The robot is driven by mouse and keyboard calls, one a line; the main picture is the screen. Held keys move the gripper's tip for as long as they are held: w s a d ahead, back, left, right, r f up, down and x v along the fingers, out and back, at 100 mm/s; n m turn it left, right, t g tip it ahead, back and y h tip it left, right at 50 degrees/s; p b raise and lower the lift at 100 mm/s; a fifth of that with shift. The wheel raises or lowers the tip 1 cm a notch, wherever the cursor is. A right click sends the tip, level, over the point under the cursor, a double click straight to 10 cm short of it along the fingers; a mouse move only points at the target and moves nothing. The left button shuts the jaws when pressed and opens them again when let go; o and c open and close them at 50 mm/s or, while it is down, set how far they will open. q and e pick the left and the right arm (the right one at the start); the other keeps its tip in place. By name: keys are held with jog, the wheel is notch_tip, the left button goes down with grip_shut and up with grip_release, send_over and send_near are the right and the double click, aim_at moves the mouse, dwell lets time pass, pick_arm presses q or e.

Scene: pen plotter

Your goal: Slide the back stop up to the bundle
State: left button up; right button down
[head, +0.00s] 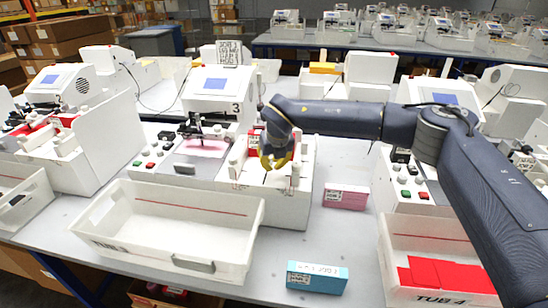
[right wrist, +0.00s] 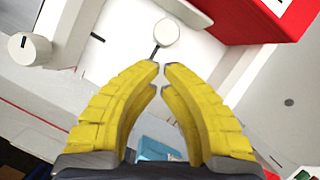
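A red bundle with a white label (head: 253,145) stands in the white bay of the machine marked 3, and it fills the top right of the right wrist view (right wrist: 240,18). A white round knob on a short dark stem (right wrist: 167,32) is just beyond my fingertips in the right wrist view; I cannot tell for sure whether it belongs to the back stop. My right gripper (head: 275,163) hangs over the bay, beside the bundle. Its yellow fingertips (right wrist: 161,66) are almost together with nothing visible between them. My left gripper is not in view.
A long white tub (head: 112,222) stands at the front left. A blue box (head: 317,278) and a pink box (head: 346,197) lie on the table. A second tub (head: 392,270) holding red packs is at the right. Another white knob (right wrist: 30,48) stands left in the wrist view.

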aim_at(272, 163)
jog(key=shift+x, duration=1.1)
jog(key=shift+w, duration=0.95)
